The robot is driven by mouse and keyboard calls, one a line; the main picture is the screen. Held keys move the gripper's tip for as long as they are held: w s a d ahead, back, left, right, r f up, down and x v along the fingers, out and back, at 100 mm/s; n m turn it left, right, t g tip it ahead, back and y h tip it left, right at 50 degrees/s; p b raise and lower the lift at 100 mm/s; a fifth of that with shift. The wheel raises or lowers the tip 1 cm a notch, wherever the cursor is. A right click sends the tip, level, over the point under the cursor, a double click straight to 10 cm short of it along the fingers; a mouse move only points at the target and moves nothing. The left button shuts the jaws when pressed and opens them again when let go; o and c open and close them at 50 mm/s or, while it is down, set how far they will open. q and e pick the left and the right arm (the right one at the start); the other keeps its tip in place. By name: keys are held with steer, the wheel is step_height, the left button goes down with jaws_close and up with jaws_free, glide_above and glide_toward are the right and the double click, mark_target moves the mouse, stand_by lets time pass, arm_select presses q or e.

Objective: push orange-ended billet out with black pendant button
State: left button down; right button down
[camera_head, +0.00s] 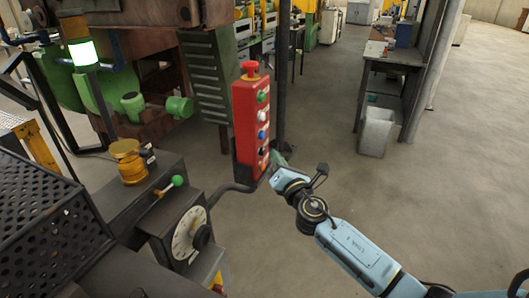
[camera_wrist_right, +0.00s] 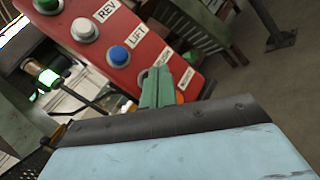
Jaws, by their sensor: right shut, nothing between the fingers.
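The red pendant box (camera_head: 246,125) hangs upright on a dark bent arm in the head view. Its face has a red mushroom knob on top, then green, white, blue and black buttons; the black button (camera_head: 262,152) is low on the face. My right gripper (camera_head: 279,160) is beside the pendant's lower face. In the right wrist view its green fingers (camera_wrist_right: 158,86) are shut and empty, over the pendant face just below the blue LIFT button (camera_wrist_right: 118,55). The fingers hide the black button there; whether they touch it I cannot tell. The orange-ended billet and my left gripper are not in view.
A dark control box with a dial (camera_head: 188,234) and a green-knobbed lever (camera_head: 177,181) stands left of the pendant. Green machinery (camera_head: 130,104) is behind. A dark bench (camera_head: 385,85) and a grey bin (camera_head: 376,132) stand at the right. The floor between is clear.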

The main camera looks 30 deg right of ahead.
steer(key=shift+w+a, duration=0.1)
steer(key=shift+w, duration=0.05)
steer(key=shift+w+a, duration=0.2)
steer(key=shift+w+a, duration=0.3)
steer(key=shift+w, duration=0.1)
stand_by(0.8)
stand_by(0.4)
steer(key=shift+s+d, duration=0.6)
steer(key=shift+s, duration=0.15)
steer(key=s+d, duration=0.3)
steer(key=shift+s+d, duration=0.1)
steer(key=shift+s, duration=0.3)
stand_by(2.6)
